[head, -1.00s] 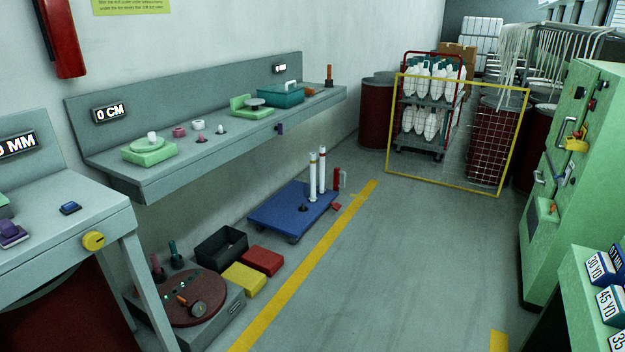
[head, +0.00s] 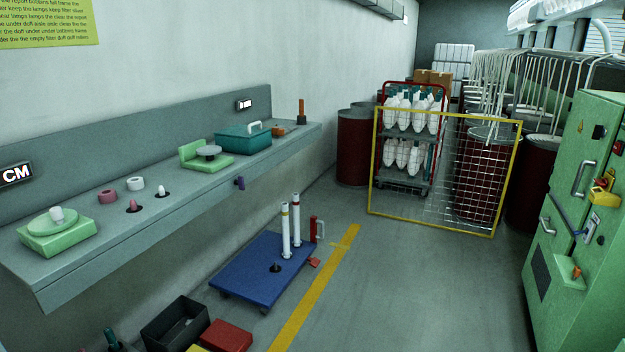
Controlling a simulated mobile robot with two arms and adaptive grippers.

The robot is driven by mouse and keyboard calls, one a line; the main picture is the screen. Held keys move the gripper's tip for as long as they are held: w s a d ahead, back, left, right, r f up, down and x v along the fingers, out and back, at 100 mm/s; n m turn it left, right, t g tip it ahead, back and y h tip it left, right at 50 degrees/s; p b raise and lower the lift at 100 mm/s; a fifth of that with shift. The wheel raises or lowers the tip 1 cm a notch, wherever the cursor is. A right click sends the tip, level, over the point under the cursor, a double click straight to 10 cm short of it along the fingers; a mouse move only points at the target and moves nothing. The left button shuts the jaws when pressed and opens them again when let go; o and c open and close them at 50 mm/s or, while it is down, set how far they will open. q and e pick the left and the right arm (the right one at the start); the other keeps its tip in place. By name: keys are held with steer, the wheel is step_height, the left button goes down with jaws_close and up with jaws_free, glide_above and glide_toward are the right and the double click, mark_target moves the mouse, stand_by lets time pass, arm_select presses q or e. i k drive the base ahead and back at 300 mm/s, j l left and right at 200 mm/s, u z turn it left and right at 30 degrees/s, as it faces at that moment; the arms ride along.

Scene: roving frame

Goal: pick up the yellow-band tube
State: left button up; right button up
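Two white tubes stand upright on a low blue platform (head: 240,280) on the floor. The left one, the yellow-band tube (head: 285,232), has a yellowish band near its top. The right one (head: 296,222) has a reddish band and stands close beside it. A small dark peg (head: 275,267) is on the platform in front of them. Neither of my grippers is in the head view, so their state does not show.
A wall shelf (head: 150,215) runs above the platform's left side. A black bin (head: 175,325) and red box (head: 227,336) lie in front. A red post (head: 313,229) stands behind the tubes. Floor right of the yellow line (head: 315,290) is clear. A green cabinet (head: 560,240) stands right.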

mark_target(286, 253)
steer(key=i+u, duration=0.1)
steer(key=i, duration=0.55)
steer(key=i+l+u, duration=0.15)
steer(key=i, duration=0.5)
steer(key=i+l+u, duration=0.1)
steer(key=i, duration=0.5)
steer(key=l, duration=0.1)
